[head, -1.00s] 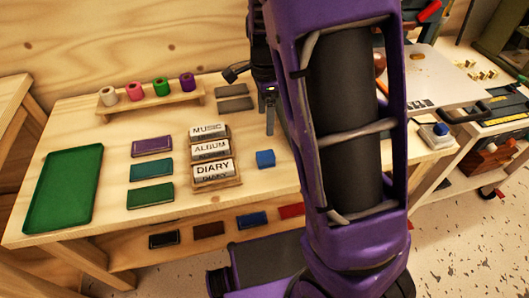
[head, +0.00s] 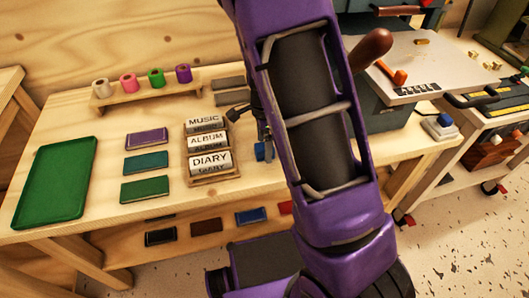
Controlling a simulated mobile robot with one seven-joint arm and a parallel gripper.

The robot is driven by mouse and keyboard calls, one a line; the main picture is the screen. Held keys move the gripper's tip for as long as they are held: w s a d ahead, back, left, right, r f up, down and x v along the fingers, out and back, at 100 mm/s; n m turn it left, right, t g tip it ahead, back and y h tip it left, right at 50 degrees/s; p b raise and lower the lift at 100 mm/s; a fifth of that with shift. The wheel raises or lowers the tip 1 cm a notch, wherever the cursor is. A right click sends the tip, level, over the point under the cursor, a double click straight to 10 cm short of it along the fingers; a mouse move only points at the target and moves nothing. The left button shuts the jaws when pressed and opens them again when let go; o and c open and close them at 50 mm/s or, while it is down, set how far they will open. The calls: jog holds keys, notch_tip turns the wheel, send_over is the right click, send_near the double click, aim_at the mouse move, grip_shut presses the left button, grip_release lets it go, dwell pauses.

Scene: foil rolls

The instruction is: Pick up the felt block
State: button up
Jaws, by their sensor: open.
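A small blue block (head: 260,152), which looks like the felt block, stands on the wooden table just right of the DIARY stamp. My gripper (head: 265,138) is above and at this block, fingers pointing down, and its fingers cover part of the block. The gripper is open. Whether the fingers straddle or touch the block cannot be told from this view. My purple arm hides the table to the right of it.
Stamps marked MUSIC, ALBUM and DIARY (head: 209,161) stand in a wooden holder close left of the block. Purple, teal and green pads (head: 146,162) and a green tray (head: 56,183) lie farther left. A rack of foil rolls (head: 145,92) stands behind.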

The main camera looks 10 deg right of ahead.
jog(key=shift+f, duration=0.65)
grip_shut()
jog(key=shift+r+p, duration=1.3)
jog(key=shift+r, duration=3.8)
